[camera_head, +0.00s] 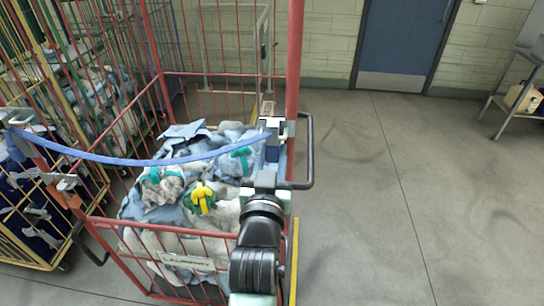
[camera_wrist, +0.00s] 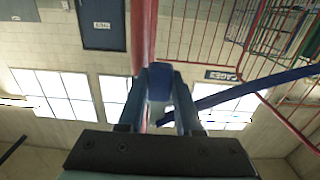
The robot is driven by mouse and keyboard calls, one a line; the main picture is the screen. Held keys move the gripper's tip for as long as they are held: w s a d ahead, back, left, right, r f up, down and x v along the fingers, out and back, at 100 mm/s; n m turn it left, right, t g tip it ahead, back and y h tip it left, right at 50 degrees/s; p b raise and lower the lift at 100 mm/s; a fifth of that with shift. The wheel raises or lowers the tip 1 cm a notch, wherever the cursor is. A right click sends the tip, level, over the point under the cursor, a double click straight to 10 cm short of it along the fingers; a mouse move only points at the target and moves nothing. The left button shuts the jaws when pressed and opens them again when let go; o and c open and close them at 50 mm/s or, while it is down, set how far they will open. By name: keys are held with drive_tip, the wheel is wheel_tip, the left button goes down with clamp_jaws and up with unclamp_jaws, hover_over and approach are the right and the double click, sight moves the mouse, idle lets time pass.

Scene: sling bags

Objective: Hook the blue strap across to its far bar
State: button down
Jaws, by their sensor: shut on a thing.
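The blue strap (camera_head: 150,160) spans the open front of a red cage trolley, sagging slightly, from the left post to the right post. In the wrist view the strap (camera_wrist: 255,85) runs off to the right. My gripper (camera_head: 272,128) is at the right red post (camera_head: 294,60), shut on the strap's blue end piece (camera_wrist: 160,80). That post, the far bar (camera_wrist: 143,30), stands right behind the end piece in the wrist view. Whether the end is hooked around the bar or only beside it, I cannot tell.
The trolley holds pale blue and white laundry bundles (camera_head: 230,140), with green and yellow ties. A black handle (camera_head: 309,150) sticks out right of the post. Other cages (camera_head: 35,215) crowd the left. The floor (camera_head: 400,200) at right is clear.

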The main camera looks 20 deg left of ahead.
drive_tip(key=shift+f, duration=0.15)
drive_tip(key=shift+f+b, duration=0.95)
drive_tip(key=c, duration=0.5)
unclamp_jaws()
drive_tip(key=shift+o, duration=0.3)
drive_tip(key=o, duration=0.3)
drive_tip(key=shift+o, duration=0.2)
